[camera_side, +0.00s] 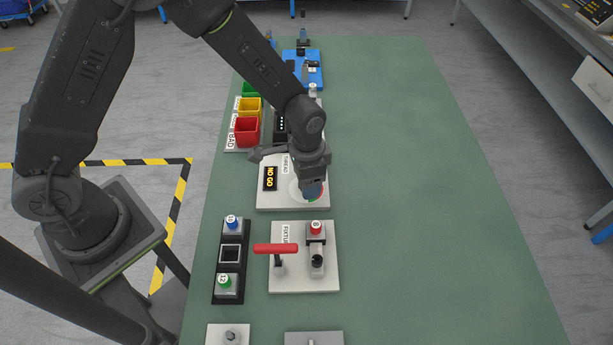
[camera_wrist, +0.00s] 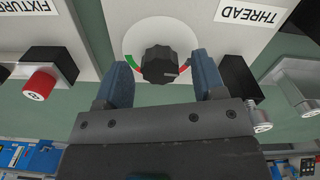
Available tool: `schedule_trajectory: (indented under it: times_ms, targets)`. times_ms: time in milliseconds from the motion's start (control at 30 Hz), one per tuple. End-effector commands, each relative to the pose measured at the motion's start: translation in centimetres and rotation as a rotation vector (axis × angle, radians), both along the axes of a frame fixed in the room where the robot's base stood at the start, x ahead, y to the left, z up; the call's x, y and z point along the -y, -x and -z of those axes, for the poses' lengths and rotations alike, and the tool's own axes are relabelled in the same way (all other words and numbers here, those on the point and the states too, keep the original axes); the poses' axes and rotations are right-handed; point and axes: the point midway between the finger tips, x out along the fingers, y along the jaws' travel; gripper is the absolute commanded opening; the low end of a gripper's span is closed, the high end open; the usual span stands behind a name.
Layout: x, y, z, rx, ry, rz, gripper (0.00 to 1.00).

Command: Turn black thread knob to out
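The black thread knob (camera_wrist: 160,64) sits on a round white dial (camera_wrist: 140,38) with green and red arcs near its rim. A small light mark shows on the knob's lower right edge; its exact setting is hard to read. My gripper (camera_wrist: 160,69) is open, with one blue finger on each side of the knob and a visible gap on both sides. In the side view my gripper (camera_side: 313,187) is over the dial on the thread plate (camera_side: 262,200) and hides the knob. The THREAD label (camera_wrist: 252,14) shows in the wrist view.
A NO GO display (camera_side: 270,178) stands on the same plate. The fixture plate (camera_side: 300,285) with a red lever (camera_side: 275,248) is in front. Red (camera_side: 247,131) and yellow (camera_side: 250,107) bins stand behind. The green table is clear to the right.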

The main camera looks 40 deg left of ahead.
Motion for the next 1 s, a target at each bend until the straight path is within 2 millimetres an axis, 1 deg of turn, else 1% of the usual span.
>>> schedule_trajectory:
  times_ms: [233, 367, 467, 700, 800, 900, 1000]
  targets:
    - [0.0, 0.0, -0.1, -0.001, -0.001, 0.001, 0.64]
    - [0.0, 0.0, -1.1, 0.001, 0.0, 0.001, 0.64]
    - [0.0, -0.1, -2.8, 0.004, 0.0, 0.001, 0.64]
    - [0.0, -0.1, -8.2, 0.006, 0.001, 0.001, 0.64]
    - [0.0, -0.1, -10.2, 0.005, 0.001, 0.001, 0.64]
    - [0.0, 0.0, -11.8, 0.002, 0.0, 0.001, 0.64]
    - [0.0, 0.0, -13.0, 0.001, 0.0, 0.001, 0.64]
